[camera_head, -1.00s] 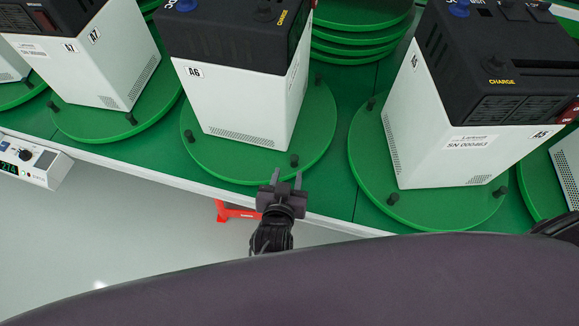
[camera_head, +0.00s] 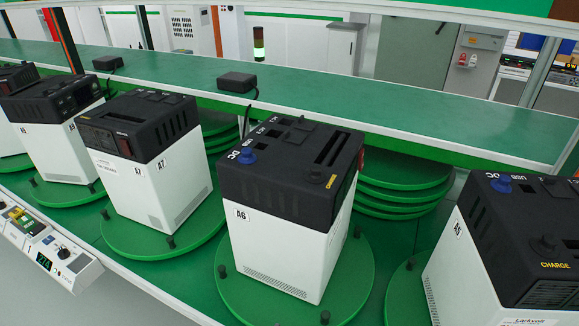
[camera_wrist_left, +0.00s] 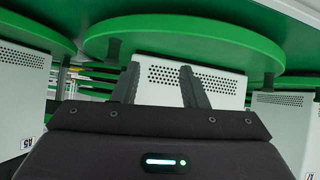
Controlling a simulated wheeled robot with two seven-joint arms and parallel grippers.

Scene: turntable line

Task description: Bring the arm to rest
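My left gripper (camera_wrist_left: 160,72) shows in the left wrist view with its two dark fingers apart and nothing between them. That view is upside down, with a white unit (camera_wrist_left: 222,84) and its green turntable disc (camera_wrist_left: 185,38) beyond the fingers; I cannot tell whether they touch anything. Neither gripper shows in the head view now. There, the black-topped white unit A6 (camera_head: 285,245) stands upright on a green disc (camera_head: 355,285) at the middle. Unit A7 (camera_head: 170,195) stands to its left, and another unit (camera_head: 460,265) is cut off at the right.
A green bench (camera_head: 400,115) with two small black boxes (camera_head: 238,82) runs behind the units. Stacked green discs (camera_head: 405,195) lie between. A small instrument with a display (camera_head: 62,258) is at the front left edge. Grey floor lies in front.

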